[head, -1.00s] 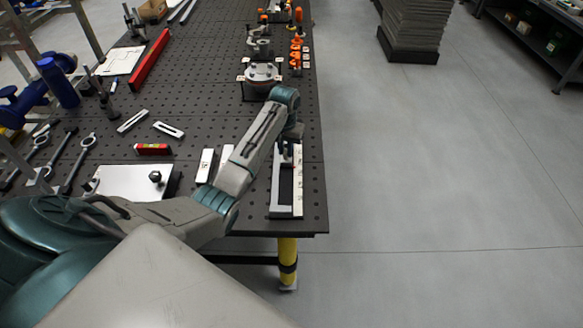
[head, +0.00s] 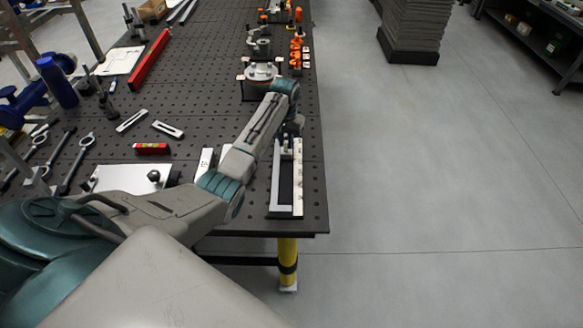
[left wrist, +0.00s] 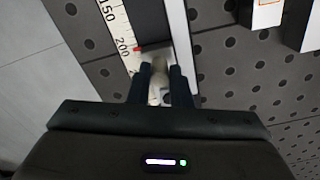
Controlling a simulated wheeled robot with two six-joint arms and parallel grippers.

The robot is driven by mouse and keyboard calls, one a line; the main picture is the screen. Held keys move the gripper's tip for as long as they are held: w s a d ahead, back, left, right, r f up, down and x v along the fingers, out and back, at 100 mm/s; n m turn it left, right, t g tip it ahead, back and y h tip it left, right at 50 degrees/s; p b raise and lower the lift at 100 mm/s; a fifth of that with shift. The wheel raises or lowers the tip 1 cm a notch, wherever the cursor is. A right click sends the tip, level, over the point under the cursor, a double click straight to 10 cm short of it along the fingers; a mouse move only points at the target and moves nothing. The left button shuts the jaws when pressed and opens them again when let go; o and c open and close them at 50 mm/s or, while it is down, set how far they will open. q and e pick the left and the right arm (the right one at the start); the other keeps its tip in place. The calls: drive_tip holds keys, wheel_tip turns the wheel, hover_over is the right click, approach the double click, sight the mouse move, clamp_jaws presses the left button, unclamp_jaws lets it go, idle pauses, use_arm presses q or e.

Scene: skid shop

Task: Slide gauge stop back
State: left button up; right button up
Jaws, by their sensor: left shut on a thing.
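The gauge (head: 298,185) is a long frame with a white scale strip and a dark slot, lying near the right edge of the bench. Its stop is mostly hidden by my left gripper in the head view. In the left wrist view the stop (left wrist: 157,62) is a pale block with a knob and a red pointer, just past the 200 mark of the scale (left wrist: 122,45). My left gripper (head: 287,140) is at the far end of the gauge. It also shows in the left wrist view (left wrist: 163,72), its fingers shut on the stop's knob.
A dark perforated bench (head: 220,100) carries several tools. Two slotted bars (head: 168,129), a small red level (head: 152,149) and a white plate (head: 130,178) lie left of the gauge. A clamp fixture (head: 261,75) stands beyond it. Open floor lies right of the bench.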

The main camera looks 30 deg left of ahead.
use_arm(q)
drive_tip(key=shift+w+a+b, duration=0.25)
drive_tip(key=shift+w+a, duration=0.05)
drive_tip(key=shift+w, duration=0.2)
drive_tip(key=shift+w+a+b, duration=0.2)
drive_tip(key=shift+w+a, duration=0.05)
drive_tip(key=shift+w, duration=0.25)
drive_tip(key=shift+w+a+f+b, duration=0.1)
drive_tip(key=shift+w+a+b, duration=0.2)
drive_tip(key=shift+w+b, duration=0.25)
drive_tip(key=shift+w+a+b, duration=0.3)
drive_tip(key=shift+w+b, duration=0.15)
drive_tip(key=shift+b, duration=0.05)
drive_tip(key=o, duration=1.1)
drive_tip(key=shift+c, duration=0.2)
